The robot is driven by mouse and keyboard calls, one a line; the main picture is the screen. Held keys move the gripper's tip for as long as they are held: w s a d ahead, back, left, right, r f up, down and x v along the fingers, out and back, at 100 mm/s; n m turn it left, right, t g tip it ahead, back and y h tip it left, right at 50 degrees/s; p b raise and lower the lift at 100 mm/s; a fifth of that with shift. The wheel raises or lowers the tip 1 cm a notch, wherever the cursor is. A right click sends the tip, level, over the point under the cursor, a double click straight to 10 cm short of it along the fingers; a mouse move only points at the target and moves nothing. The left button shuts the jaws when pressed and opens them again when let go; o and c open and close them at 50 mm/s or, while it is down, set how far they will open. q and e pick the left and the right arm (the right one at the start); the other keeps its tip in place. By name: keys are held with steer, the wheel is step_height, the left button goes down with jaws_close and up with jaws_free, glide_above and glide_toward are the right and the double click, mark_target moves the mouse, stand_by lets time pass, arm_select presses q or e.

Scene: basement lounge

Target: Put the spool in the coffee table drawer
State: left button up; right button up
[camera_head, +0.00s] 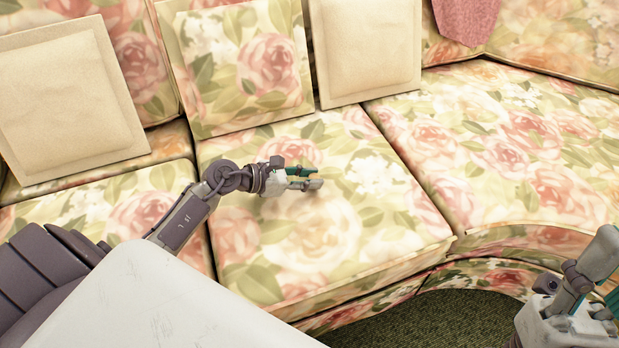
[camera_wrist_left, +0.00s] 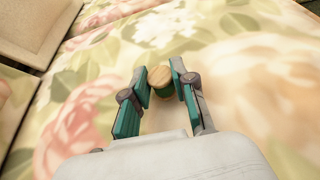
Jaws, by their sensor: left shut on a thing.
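The spool (camera_wrist_left: 160,78) has a round wooden end and a dark green side below it. It sits between the fingertips of my left gripper (camera_wrist_left: 163,85) in the left wrist view. In the head view my left gripper (camera_head: 305,178) is over the middle seat cushion, shut on the spool, which is mostly hidden there by the fingers. I cannot tell if the spool touches the cushion. My right gripper (camera_head: 606,298) is at the lower right edge, partly cut off, so its opening is unclear. The coffee table and its drawer do not show.
A floral sofa seat (camera_head: 370,225) fills most of the head view. Cream pillows (camera_head: 65,100) (camera_head: 366,45) and a floral pillow (camera_head: 245,65) lean on the backrest. A pink cloth (camera_head: 466,15) hangs at the top. Dark green carpet (camera_head: 440,320) shows below the sofa front.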

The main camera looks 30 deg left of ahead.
arm_select(q)
steer(key=shift+f, duration=0.1)
steer(key=o, duration=0.7)
steer(key=shift+o, duration=0.2)
